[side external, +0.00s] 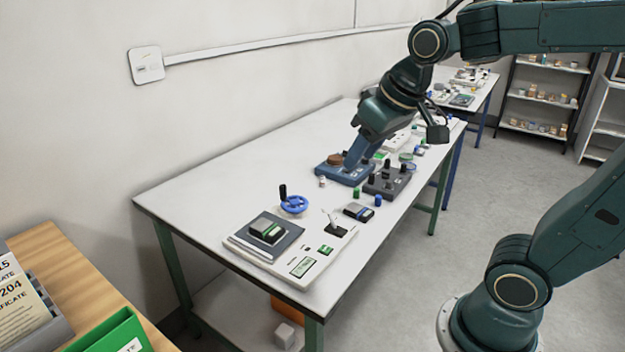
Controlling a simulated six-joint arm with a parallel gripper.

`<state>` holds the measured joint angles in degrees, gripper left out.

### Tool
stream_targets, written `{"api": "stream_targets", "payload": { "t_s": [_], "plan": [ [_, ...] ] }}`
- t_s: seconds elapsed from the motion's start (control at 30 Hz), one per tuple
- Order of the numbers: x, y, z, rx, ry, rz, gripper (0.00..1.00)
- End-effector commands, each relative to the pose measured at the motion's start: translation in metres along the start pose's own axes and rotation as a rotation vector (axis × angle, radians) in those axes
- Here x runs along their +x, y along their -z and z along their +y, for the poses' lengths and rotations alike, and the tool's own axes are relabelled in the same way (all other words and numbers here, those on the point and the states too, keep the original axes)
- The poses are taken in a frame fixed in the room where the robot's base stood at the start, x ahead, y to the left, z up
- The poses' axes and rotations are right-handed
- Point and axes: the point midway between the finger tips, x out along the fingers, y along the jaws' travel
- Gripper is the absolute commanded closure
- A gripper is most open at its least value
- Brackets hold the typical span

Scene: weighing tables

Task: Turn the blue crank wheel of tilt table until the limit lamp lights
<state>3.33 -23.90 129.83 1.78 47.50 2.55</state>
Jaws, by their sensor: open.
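The blue crank wheel (295,204) lies flat at the back edge of a pale unit near the front of the white table, with a black upright handle at its left. The tilt table (236,240) appears to be this unit, with a dark grey plate and a dark block on it. Its front panel has a green display and small green parts; I cannot tell which is the limit lamp or whether it is lit. My gripper (352,163) is farther back, pointing down over a blue box (335,175), well apart from the wheel. Its fingers are too small to make out.
A dark block with black knobs (387,182) stands beside the blue box. The white table's left side (220,185) is clear. A wooden bench (60,270) stands at the front left.

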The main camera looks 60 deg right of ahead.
Motion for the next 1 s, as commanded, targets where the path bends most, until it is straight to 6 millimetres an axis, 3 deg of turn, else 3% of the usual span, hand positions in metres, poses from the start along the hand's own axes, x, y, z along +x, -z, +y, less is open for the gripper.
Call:
{"api": "stream_targets", "payload": {
  "t_s": [0.47,0.7,1.0],
  "plan": [
    [0.069,0.101,0.026,0.129,-0.059,-0.031,0.58],
    [0.117,0.141,0.045,0.192,-0.09,-0.043,0.58],
    [0.19,0.178,0.073,0.268,-0.13,-0.06,0.58]
  ]
}}
